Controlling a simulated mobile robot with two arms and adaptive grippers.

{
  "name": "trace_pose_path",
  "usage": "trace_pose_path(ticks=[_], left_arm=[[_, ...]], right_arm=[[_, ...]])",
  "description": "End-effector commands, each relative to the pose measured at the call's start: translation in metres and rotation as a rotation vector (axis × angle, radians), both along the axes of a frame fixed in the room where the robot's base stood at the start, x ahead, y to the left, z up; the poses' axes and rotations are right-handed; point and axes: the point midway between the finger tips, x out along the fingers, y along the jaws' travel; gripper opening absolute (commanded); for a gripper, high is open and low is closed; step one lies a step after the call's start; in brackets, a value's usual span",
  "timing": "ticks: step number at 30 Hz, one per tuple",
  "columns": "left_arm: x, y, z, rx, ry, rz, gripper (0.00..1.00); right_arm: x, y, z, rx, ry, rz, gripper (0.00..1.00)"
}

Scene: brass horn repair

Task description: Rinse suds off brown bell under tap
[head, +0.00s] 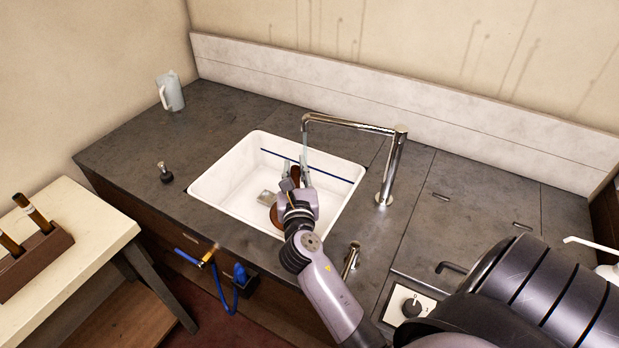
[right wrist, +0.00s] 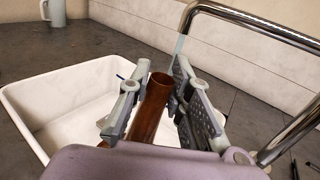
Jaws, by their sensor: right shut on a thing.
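The brown bell (head: 275,214) is in my right gripper (head: 302,172), over the white sink (head: 225,176). In the right wrist view, its narrow brown tube (right wrist: 151,108) stands upright between the two fingers (right wrist: 155,100). Its wider end is mostly hidden behind my gripper and wrist. The chrome tap (head: 350,124) arches over the sink, and a thin pale stream hangs from its spout, close to the fingertips and the tube's top. It also shows in the right wrist view (right wrist: 255,22). I cannot make out suds on the bell. My left gripper is out of view.
A small grey block (head: 265,198) is in the sink. A pale jug (head: 171,92) stands at the back left of the dark counter (head: 130,140). A lever (head: 351,260) is at the sink's front right. A blue hose (head: 221,292) hangs in front. A rack (head: 35,262) stands left.

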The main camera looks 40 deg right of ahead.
Motion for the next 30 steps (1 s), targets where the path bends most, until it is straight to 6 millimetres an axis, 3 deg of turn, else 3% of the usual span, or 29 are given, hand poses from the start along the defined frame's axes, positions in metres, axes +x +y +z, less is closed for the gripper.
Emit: trace_pose_path(ticks=[13,30], left_arm=[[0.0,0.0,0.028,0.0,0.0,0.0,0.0],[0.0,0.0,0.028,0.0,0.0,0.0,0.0]], right_arm=[[-0.011,0.033,0.03,0.002,-0.001,0.002,0.0],[-0.012,0.036,0.032,0.0,-0.002,0.001,0.0]])
